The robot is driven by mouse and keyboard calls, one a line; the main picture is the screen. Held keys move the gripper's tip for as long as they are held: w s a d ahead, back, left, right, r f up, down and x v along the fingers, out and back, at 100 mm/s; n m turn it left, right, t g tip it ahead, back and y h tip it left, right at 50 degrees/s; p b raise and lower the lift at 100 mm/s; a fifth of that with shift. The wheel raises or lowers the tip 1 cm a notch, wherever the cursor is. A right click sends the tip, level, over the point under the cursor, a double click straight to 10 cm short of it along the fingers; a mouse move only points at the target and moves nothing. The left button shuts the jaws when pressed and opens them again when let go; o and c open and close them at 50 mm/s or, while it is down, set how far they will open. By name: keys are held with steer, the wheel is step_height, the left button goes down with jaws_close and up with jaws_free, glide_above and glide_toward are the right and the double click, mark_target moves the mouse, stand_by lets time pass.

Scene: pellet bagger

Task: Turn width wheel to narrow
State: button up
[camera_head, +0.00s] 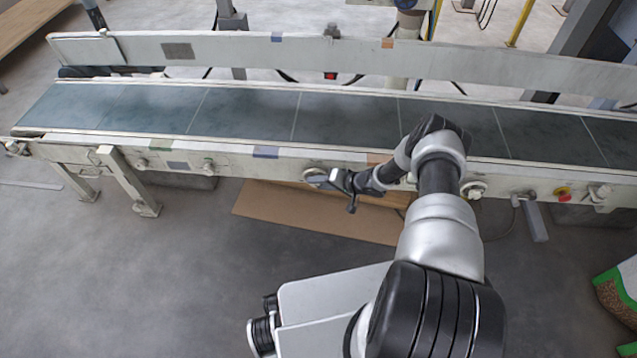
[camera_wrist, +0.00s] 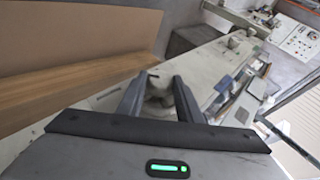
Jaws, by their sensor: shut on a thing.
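The width wheel (camera_head: 312,174) is a pale round handwheel on the near side of the conveyor frame, left of the picture's middle. My gripper (camera_head: 325,182) reaches it from the right in the head view, and its dark fingers hide part of it. In the wrist view my gripper (camera_wrist: 160,80) has its two dark fingers on either side of a pale, blurred part of the wheel (camera_wrist: 158,90). The fingers are shut on it. The wheel's turn angle cannot be read.
The conveyor belt (camera_head: 345,118) runs across behind my arm between the near rail and the far guide rail (camera_head: 200,50). Blue and orange marks sit on both rails. A second pale knob (camera_head: 474,189) and a red-yellow button (camera_head: 562,194) lie right. Cardboard (camera_head: 300,212) lies below.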

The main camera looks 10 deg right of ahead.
steer(key=shift+s+f+t+y, duration=0.1)
steer(key=shift+f+t+y, duration=0.15)
steer(key=shift+y, duration=0.45)
steer(key=shift+a+r+m, duration=0.1)
steer(key=shift+m, duration=0.2)
steer(key=o, duration=0.8)
steer(key=shift+c, duration=0.2)
steer(key=p+v, duration=0.3)
steer(key=v, duration=1.4)
steer(key=shift+s+d+p, duration=0.2)
steer(key=shift+d+p, duration=0.1)
steer(key=shift+p, duration=0.05)
steer(key=shift+f, duration=0.25)
